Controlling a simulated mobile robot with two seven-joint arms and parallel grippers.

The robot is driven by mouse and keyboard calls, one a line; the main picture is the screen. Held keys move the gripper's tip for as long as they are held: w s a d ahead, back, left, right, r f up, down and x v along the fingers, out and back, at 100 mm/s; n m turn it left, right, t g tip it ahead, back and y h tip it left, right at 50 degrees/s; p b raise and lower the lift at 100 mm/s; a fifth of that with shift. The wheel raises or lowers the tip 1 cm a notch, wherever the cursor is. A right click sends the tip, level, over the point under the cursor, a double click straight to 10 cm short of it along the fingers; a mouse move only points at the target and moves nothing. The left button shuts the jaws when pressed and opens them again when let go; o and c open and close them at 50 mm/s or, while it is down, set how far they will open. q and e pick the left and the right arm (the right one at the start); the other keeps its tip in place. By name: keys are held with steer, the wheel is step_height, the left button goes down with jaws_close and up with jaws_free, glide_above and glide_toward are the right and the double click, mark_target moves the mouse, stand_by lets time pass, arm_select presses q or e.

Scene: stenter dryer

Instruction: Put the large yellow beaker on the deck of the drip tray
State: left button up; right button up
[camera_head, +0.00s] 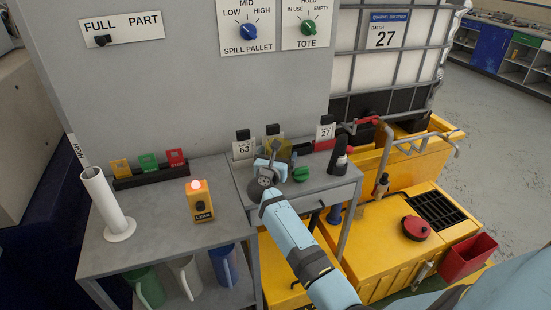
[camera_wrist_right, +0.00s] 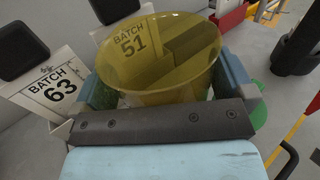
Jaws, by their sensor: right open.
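The large yellow beaker (camera_wrist_right: 160,75) is translucent and stands upright between the two fingers of my right gripper (camera_wrist_right: 168,90) in the right wrist view. The jaws are open around it; I cannot tell whether either finger touches it. In the head view the beaker (camera_head: 285,148) is mostly hidden behind the right gripper (camera_head: 271,160), at the back of the small grey table. A yellow unit with a flat top and a black grate (camera_head: 437,211) is on the floor to the right; I cannot tell for certain that it is the drip tray. My left gripper is not in view.
A red round lid (camera_head: 416,228) lies on the yellow unit, with a red bin (camera_head: 467,257) alongside.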

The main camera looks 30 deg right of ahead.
steer(key=shift+s+a+r, duration=0.1)
steer(key=shift+s+r, duration=0.1)
steer(key=shift+s, duration=0.05)
steer(key=shift+s+r, duration=0.2)
steer(key=c, duration=0.3)
steer(key=shift+a, duration=0.1)
steer(key=c, duration=0.4)
steer(key=shift+f, duration=0.15)
steer(key=shift+c, duration=0.8)
